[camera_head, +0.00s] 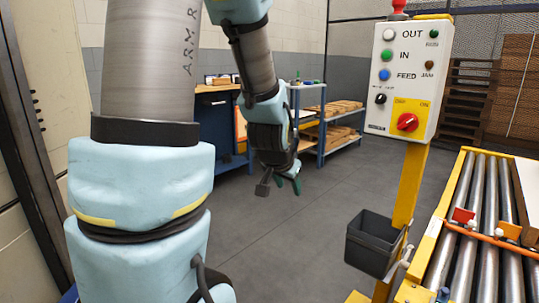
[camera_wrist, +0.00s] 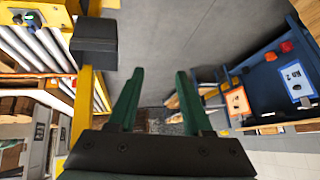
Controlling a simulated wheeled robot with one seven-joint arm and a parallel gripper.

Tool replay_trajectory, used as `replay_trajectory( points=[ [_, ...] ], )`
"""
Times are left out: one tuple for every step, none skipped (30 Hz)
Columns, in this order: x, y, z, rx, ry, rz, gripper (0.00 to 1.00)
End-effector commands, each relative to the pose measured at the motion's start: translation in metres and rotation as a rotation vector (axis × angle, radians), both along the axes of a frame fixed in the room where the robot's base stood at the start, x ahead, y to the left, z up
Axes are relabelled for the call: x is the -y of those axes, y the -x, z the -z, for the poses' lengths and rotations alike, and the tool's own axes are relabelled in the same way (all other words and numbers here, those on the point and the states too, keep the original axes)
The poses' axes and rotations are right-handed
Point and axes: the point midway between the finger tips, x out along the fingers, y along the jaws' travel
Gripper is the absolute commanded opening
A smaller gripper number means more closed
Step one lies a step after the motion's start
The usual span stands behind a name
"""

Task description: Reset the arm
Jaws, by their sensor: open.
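My arm reaches across the left and middle of the head view, with its forearm hanging down. My gripper (camera_head: 287,187) is at its lower end, over open grey floor and left of the control box post. In the wrist view my gripper (camera_wrist: 158,85) shows two green fingers spread wide apart with nothing between them. It touches nothing that I can see.
A control box (camera_head: 405,80) on a yellow post stands right, with a dark bin (camera_head: 373,243) below it. A roller conveyor (camera_head: 470,235) is at the right edge. A blue workbench (camera_head: 216,125) and shelf (camera_head: 318,118) stand behind. The floor (camera_head: 300,240) between is clear.

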Motion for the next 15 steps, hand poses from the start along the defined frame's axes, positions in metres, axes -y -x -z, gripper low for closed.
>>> replay_trajectory(
  points=[
    [-0.024, 0.012, 0.007, -0.080, 0.000, -0.077, 0.50],
    [-0.036, 0.021, 0.011, -0.129, -0.001, -0.119, 0.50],
    [-0.050, 0.032, 0.016, -0.191, 0.000, -0.173, 0.50],
    [-0.060, 0.041, 0.019, -0.233, 0.000, -0.211, 0.50],
    [-0.069, 0.050, 0.022, -0.274, 0.001, -0.249, 0.50],
    [-0.080, 0.062, 0.025, -0.327, 0.000, -0.297, 0.50],
    [-0.088, 0.071, 0.026, -0.365, 0.000, -0.333, 0.50],
    [-0.095, 0.080, 0.028, -0.402, -0.001, -0.370, 0.50],
    [-0.104, 0.091, 0.029, -0.450, 0.000, -0.415, 0.50],
    [-0.111, 0.101, 0.030, -0.485, -0.001, -0.450, 0.50],
    [-0.117, 0.110, 0.031, -0.521, -0.002, -0.485, 0.50],
    [-0.120, 0.117, 0.022, -0.546, -0.002, -0.508, 0.50],
    [-0.118, 0.115, 0.012, -0.540, -0.003, -0.499, 0.50],
    [-0.118, 0.114, 0.006, -0.539, -0.003, -0.497, 0.50],
    [-0.118, 0.114, -0.002, -0.538, -0.004, -0.495, 0.50]
  ],
)
